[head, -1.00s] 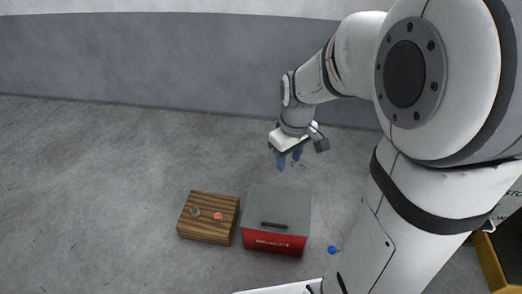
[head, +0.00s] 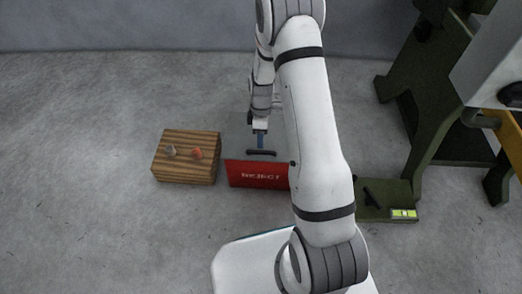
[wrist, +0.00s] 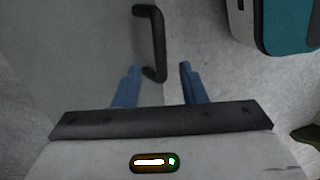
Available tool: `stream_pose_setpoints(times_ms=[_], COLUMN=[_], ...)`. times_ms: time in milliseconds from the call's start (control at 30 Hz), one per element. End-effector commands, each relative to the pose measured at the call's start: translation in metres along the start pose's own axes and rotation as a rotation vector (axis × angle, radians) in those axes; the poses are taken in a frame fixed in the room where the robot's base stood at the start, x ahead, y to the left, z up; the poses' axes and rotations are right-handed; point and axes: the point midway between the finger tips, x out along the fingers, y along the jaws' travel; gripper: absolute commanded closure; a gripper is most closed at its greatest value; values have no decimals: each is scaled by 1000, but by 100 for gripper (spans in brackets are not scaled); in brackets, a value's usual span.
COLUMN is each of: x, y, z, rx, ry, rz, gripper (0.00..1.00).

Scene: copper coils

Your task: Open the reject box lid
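The red reject box (head: 256,174) stands on the floor, with "REJECT" on its front. Its grey lid (head: 234,138) looks flat and shut, partly hidden by my arm. A black bar handle (head: 261,152) sits near the lid's front edge. In the wrist view the handle (wrist: 154,40) is a black bow over the grey lid (wrist: 85,50). My gripper (head: 260,140) is low over the lid at the handle. In the wrist view its two blue fingers (wrist: 158,70) are apart, with one end of the handle showing between them. I cannot tell whether they touch it.
A wooden block (head: 186,174) stands just left of the box, with a small grey piece (head: 171,150) and a small red piece (head: 197,153) on top. A green machine frame (head: 420,130) stands to the right. The floor at left is clear.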

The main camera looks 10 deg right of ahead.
Motion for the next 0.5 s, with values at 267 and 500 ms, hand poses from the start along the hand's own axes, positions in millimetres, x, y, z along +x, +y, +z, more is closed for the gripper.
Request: stream_pose_setpoints(times_ms=[267, 500], x=[45, 54], y=[0, -1], z=[0, -1], rx=[1, 1], ry=[0, 0], rz=[-1, -1], gripper=[62, 62])
